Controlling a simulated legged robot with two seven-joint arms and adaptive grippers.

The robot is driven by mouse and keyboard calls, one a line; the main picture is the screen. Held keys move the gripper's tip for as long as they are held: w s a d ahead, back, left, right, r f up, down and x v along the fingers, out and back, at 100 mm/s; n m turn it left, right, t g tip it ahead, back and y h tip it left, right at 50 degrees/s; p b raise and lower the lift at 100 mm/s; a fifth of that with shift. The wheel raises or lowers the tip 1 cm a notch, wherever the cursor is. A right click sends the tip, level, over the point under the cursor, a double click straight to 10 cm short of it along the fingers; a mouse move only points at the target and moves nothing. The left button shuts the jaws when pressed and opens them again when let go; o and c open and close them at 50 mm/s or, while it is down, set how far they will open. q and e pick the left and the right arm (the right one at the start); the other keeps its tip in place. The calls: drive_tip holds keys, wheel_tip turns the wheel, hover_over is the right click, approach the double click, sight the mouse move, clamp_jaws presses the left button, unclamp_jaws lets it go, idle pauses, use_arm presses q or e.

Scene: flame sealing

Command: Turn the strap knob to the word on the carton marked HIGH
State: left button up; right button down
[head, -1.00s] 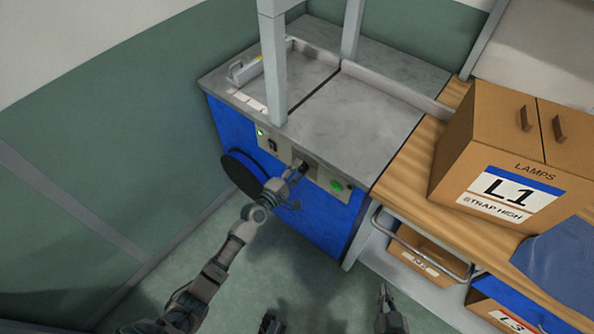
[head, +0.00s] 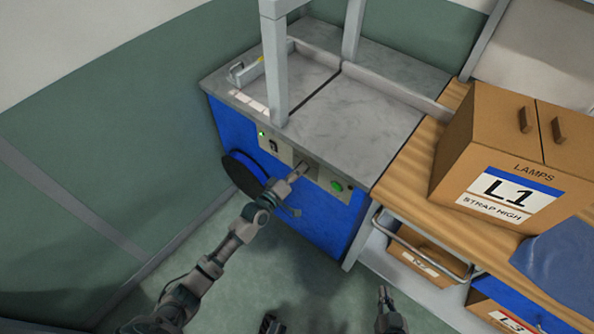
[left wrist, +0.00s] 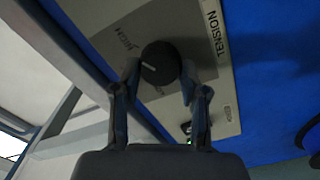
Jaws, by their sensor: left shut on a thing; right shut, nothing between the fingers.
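The strap knob (left wrist: 160,63) is a dark round dial with a pale pointer line, on a grey panel (left wrist: 215,65) marked TENSION in the left wrist view. In the head view the left gripper (head: 302,170) is at the machine's front panel and hides the knob. The carton (head: 508,195) reads LAMPS, L1, STRAP HIGH. My right gripper (head: 382,292) is shut and empty, low in the view.
The blue strapping machine (head: 320,212) has a grey top (head: 375,110) and a green button (head: 337,186) right of the knob. A wooden bench (head: 405,165) adjoins it, with a blue cloth (head: 560,265) and lower boxes. Floor in front is clear.

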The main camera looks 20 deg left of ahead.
use_arm(q)
drive_tip(key=shift+s+d+f, duration=0.1)
drive_tip(key=shift+d+f, duration=0.05)
drive_tip(key=shift+f, duration=0.3)
drive_tip(key=o, duration=1)
drive_tip(key=shift+o, duration=0.7)
drive_tip(key=shift+r, duration=0.1)
drive_tip(key=shift+r, duration=0.1)
drive_tip(key=v, duration=1.2)
